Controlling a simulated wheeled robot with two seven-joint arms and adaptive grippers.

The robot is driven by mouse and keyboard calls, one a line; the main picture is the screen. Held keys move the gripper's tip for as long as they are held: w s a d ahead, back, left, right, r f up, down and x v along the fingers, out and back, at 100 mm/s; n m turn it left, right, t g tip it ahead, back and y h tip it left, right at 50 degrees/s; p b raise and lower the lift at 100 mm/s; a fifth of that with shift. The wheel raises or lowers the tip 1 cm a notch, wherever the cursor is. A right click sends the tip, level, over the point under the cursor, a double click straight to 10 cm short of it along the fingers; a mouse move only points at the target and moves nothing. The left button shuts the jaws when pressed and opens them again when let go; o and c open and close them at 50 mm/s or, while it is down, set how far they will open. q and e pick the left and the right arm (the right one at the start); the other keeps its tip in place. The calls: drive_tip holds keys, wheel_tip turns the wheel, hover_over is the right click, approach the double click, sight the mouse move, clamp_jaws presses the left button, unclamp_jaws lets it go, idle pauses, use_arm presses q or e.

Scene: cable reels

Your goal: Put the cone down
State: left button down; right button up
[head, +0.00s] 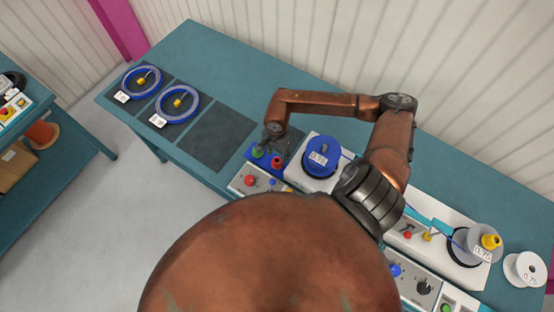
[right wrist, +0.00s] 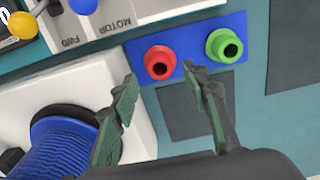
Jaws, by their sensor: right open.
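My right gripper (right wrist: 160,78) is open, its two dark green fingers spread in the right wrist view. The red cone (right wrist: 159,62) stands on a blue plate (right wrist: 192,28), just beyond the fingertips and between them; I cannot tell if either finger touches it. A green cone (right wrist: 225,46) stands beside it on the same plate, outside the fingers. In the head view my right gripper (head: 274,138) hangs over the plate, above the red cone (head: 278,162) and the green cone (head: 258,152). My left gripper is not in view.
A blue reel (head: 322,157) sits on a white machine beside the plate. Two blue-rimmed reels (head: 140,84) lie on dark mats at the left, with an empty mat (head: 215,136) nearer. A grey reel with a yellow cone (head: 490,241) and a white reel (head: 526,268) are at the right.

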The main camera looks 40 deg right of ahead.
wheel_tip(320, 180, up, 7)
drive_tip(key=shift+b, duration=0.45)
